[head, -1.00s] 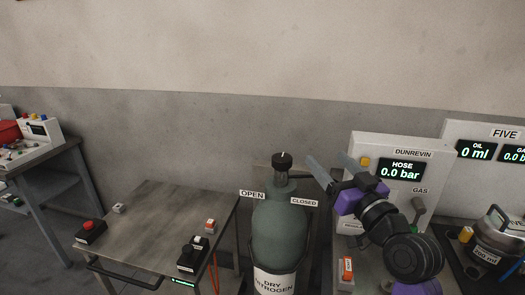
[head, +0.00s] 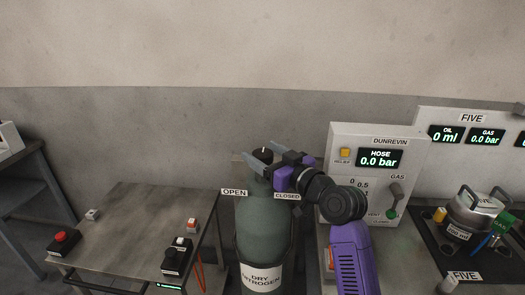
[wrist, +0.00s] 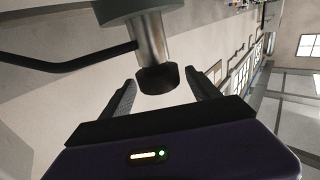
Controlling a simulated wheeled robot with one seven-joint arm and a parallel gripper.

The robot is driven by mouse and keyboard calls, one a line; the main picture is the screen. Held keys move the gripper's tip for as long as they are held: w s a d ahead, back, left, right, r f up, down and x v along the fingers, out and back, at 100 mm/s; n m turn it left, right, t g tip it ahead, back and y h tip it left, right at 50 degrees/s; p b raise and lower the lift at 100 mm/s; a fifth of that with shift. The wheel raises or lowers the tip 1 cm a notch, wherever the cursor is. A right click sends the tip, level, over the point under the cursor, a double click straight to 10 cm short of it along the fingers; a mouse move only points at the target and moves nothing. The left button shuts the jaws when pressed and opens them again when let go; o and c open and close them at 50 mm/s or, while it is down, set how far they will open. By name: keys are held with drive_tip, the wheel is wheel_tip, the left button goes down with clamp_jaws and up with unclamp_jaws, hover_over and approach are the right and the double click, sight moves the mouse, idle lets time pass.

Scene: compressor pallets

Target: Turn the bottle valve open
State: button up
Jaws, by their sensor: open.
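The grey-green dry nitrogen bottle (head: 265,225) stands upright in the head view, with an OPEN label (head: 234,192) on its left and a CLOSED label (head: 287,196) on its right. Its dark valve knob (head: 263,154) is at the top, partly hidden by my gripper, and bears a small white mark. My gripper (head: 261,151) is open and reaches in from the right, fingers at about knob height. In the wrist view the black knob (wrist: 157,79) on its metal neck lies between the two spread fingers of my gripper (wrist: 162,78). A gap shows on each side, so it is not gripped.
A metal table (head: 130,235) with a red button (head: 60,237) and other controls stands left of the bottle. A gauge panel (head: 375,150) reading 0.0 bar and a second station with a metal pot (head: 478,212) stand to the right. The wall is behind.

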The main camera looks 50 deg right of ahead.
drive_tip(key=shift+w, duration=0.25)
drive_tip(key=c, duration=1.4)
drive_tip(key=shift+o, duration=0.2)
drive_tip(key=shift+f, duration=0.1)
